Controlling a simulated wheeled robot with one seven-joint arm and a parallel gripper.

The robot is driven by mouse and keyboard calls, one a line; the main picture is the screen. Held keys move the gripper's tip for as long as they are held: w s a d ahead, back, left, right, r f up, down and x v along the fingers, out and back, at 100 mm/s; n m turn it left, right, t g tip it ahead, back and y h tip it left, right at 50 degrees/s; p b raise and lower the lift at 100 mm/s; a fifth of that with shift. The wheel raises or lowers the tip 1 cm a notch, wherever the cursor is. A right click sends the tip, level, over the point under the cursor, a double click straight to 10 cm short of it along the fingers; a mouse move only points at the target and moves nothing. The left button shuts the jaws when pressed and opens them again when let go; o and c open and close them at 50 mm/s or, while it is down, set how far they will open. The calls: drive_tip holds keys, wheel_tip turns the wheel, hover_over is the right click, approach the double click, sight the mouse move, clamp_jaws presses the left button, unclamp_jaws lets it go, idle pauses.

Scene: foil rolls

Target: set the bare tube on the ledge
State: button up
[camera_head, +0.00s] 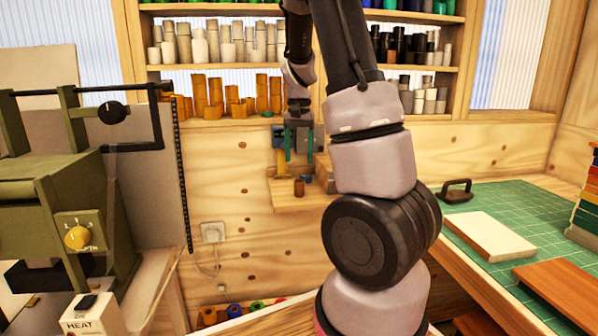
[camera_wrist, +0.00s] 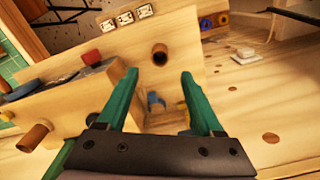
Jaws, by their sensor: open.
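A small brown tube (camera_head: 299,187) stands on a narrow pale wooden ledge (camera_head: 283,203) on the back wall. In the wrist view the tube (camera_wrist: 160,57) shows its dark open end, and bare board of the ledge (camera_wrist: 188,55) surrounds it. My gripper (camera_head: 299,150) is open above the ledge in the head view. In the wrist view my gripper (camera_wrist: 158,76) has its green fingers spread wide, with the tube beyond the gap between the tips. The fingers look clear of the tube. Whether it is fully bare is too small to tell.
Shelves (camera_head: 300,122) of several tubes and rolls are above. A wooden block with a protruding brown peg (camera_wrist: 33,137) is left in the wrist view. A green machine (camera_head: 50,200) stands left; a green cutting mat (camera_head: 530,215) lies right. A wall socket (camera_head: 213,232) has a cord.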

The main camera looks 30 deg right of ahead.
drive_tip(key=s+a+r+n+t+y, duration=0.1)
drive_tip(key=s+a+r+t, duration=0.2)
drive_tip(key=s+a+r, duration=0.4)
drive_tip(key=s+a+r+n+t+y, duration=0.1)
drive_tip(key=s+a+r+t, duration=0.3)
drive_tip(key=s+r, duration=0.5)
drive_tip(key=s+a+n, duration=0.1)
drive_tip(key=s+a, duration=0.1)
drive_tip(key=s, duration=0.2)
drive_tip(key=shift+s+a+r, duration=0.3)
drive_tip(key=shift+a+r, duration=0.05)
drive_tip(key=shift+r, duration=0.05)
